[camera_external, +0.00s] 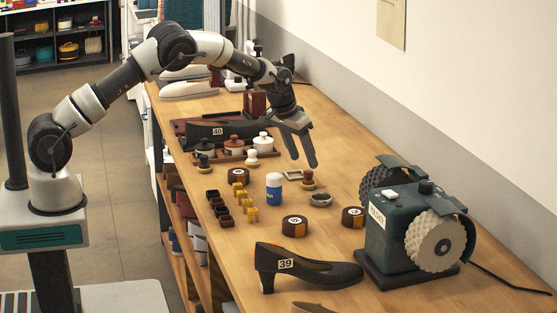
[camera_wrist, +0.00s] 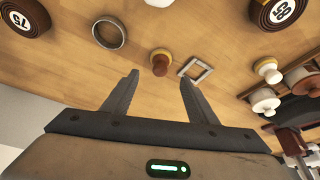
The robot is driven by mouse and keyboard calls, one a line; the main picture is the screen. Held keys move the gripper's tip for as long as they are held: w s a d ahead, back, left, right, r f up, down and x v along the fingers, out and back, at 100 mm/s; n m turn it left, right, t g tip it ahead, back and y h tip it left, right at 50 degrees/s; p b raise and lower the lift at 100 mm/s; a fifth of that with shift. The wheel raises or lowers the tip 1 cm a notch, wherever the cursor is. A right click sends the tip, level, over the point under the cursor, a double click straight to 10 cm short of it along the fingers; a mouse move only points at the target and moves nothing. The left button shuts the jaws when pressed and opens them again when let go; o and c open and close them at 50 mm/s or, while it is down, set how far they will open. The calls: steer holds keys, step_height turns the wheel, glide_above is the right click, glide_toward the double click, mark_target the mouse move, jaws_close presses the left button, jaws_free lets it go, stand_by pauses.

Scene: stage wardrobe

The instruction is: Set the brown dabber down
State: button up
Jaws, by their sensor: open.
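The brown dabber (camera_external: 308,178) stands on the workbench, with a brown knob over a tan base. It also shows in the wrist view (camera_wrist: 160,63), just beyond the fingertips and roughly centred between them. My gripper (camera_external: 304,163) is open and empty, its fingers pointing down close to the dabber. In the wrist view my gripper (camera_wrist: 160,78) has a wide gap between its fingers, with bare wood behind. The dabber appears apart from both fingers.
A square metal frame (camera_external: 294,177) and a metal ring (camera_external: 320,199) lie close to the dabber. A blue-and-white bottle (camera_external: 274,189) stands to its left. A black shoe (camera_external: 307,272) and a green machine (camera_external: 400,235) stand nearer the camera. The wall runs along the right.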

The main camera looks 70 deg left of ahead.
steer(key=s+d+r+h, duration=0.1)
steer(key=s+d+r, duration=0.4)
steer(key=s+r, duration=0.25)
steer(key=s+d+r+m+t, duration=0.1)
steer(key=s+d+r, duration=0.45)
steer(key=r, duration=0.25)
steer(key=s+d+r+h, duration=0.1)
steer(key=s+d+r, duration=0.3)
steer(key=s+r, duration=0.35)
steer(key=s+d+m, duration=0.2)
steer(key=s+d, duration=0.2)
steer(key=s, duration=0.7)
steer(key=s+d+m, duration=0.1)
steer(key=s+d, duration=0.2)
steer(key=s, duration=0.9)
steer(key=shift+f+g, duration=0.9)
steer(key=shift+f, duration=1.45)
steer(key=shift+d+r+t, duration=0.1)
steer(key=shift+r+t, duration=0.45)
steer(key=shift+r, duration=0.65)
steer(key=shift+d+r+t, duration=0.1)
steer(key=shift+r+t, duration=0.45)
steer(key=shift+r, duration=0.6)
